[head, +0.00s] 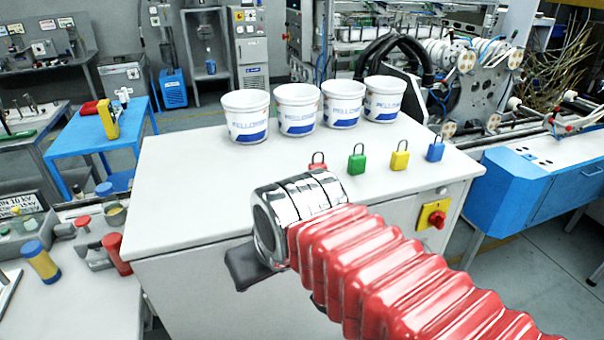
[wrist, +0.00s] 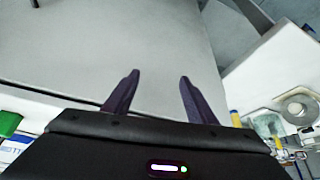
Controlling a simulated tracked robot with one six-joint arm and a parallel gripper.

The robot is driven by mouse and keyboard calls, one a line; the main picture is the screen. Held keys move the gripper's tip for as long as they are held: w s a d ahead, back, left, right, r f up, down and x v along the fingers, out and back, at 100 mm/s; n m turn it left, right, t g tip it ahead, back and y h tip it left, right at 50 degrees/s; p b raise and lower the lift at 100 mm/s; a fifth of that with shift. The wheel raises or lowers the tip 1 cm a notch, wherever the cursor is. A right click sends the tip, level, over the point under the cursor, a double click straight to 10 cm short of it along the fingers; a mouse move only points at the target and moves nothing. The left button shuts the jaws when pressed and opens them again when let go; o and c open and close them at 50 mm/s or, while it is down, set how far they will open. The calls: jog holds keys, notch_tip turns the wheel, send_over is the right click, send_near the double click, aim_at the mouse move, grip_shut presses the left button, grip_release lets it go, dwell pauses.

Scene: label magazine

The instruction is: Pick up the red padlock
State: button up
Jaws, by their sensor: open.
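The red padlock (head: 317,163) stands on the white cabinet top in the head view, at the left end of a row of padlocks. My arm's shiny end hides its lower part. To its right stand a green padlock (head: 357,161), a yellow padlock (head: 400,159) and a blue padlock (head: 435,151). My gripper (wrist: 157,84) is open, with nothing between its two dark fingers in the wrist view. In the head view only a dark part of it shows, near the cabinet's front left edge, apart from the padlocks. The wrist view shows no red padlock.
Several white buckets (head: 247,116) stand in a row behind the padlocks. The cabinet top (head: 190,185) is clear on the left. A red stop button on a yellow box (head: 434,216) is on the cabinet's front. A cluttered workbench (head: 80,290) is at the lower left.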

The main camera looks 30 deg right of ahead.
jog(key=w+d+r+m, duration=0.2)
jog(key=w+d+r, duration=0.3)
jog(key=d+r, duration=0.4)
jog(key=m+g+h, duration=0.1)
jog(key=m, duration=0.1)
send_near(319, 167)
notch_tip(319, 167, up, 3)
jog(key=shift+s+a+f, duration=0.1)
jog(key=shift+s+a, duration=0.1)
jog(key=shift+s, duration=0.1)
jog(key=shift+f, duration=0.1)
jog(key=x, duration=0.8)
jog(key=shift+d+f, duration=0.15)
jog(key=shift+f, duration=0.1)
jog(key=shift+x, duration=2.6)
jog(key=shift+s, duration=0.1)
jog(key=shift+c, duration=0.7)
